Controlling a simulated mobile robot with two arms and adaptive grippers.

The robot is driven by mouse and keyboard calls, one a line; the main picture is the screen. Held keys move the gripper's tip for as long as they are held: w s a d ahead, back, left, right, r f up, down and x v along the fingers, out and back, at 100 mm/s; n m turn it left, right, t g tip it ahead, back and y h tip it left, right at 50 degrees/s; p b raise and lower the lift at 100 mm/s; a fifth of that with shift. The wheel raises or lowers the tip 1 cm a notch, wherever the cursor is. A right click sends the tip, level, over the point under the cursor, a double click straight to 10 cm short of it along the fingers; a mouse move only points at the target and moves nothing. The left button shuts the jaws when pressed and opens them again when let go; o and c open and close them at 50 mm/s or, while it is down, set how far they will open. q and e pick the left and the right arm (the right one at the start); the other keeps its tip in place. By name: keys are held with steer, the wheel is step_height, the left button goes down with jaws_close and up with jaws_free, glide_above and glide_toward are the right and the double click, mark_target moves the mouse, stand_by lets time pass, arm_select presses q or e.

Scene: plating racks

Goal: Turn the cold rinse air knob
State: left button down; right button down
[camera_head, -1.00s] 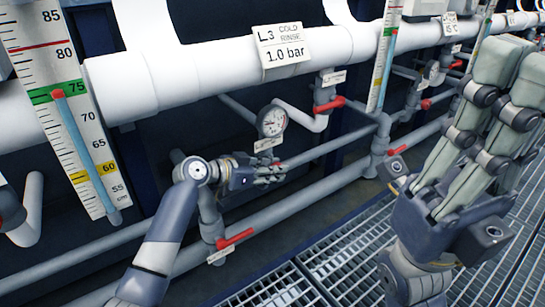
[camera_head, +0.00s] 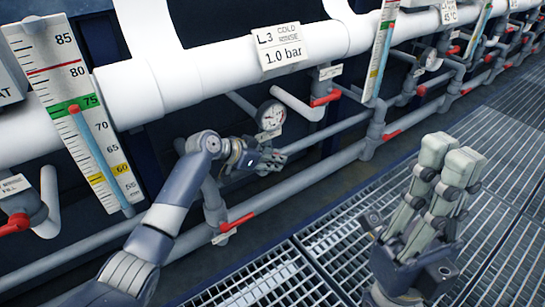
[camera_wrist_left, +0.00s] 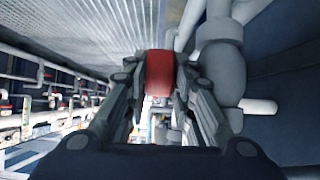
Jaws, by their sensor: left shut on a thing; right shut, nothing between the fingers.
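My left gripper (camera_head: 272,160) is at the pipework below a round dial gauge (camera_head: 270,115), under the "L3 COLD RINSE 1.0 bar" sign (camera_head: 282,46). In the left wrist view, its fingers are shut on a red knob (camera_wrist_left: 160,73), beside a grey pipe fitting. In the head view the gripper hides this knob, and no label on it can be read, so I cannot confirm its name. The gauge needle is too small to read surely. My right gripper (camera_head: 450,158) is shut and empty, raised in front of the grating at the right.
Red lever valves are on the pipes, one above right (camera_head: 326,99) and one below (camera_head: 236,223) my left gripper. A tall thermometer scale (camera_head: 78,115) stands at the left. Metal grating (camera_head: 330,240) covers the floor; the area around my right gripper is clear.

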arm_select(q)
steer(key=c, duration=1.6)
jaws_free()
steer(key=shift+c, duration=0.2)
steer(key=v, duration=0.7)
steer(key=shift+a, duration=0.25)
steer(key=shift+s+r, duration=0.1)
steer(key=shift+s, duration=0.05)
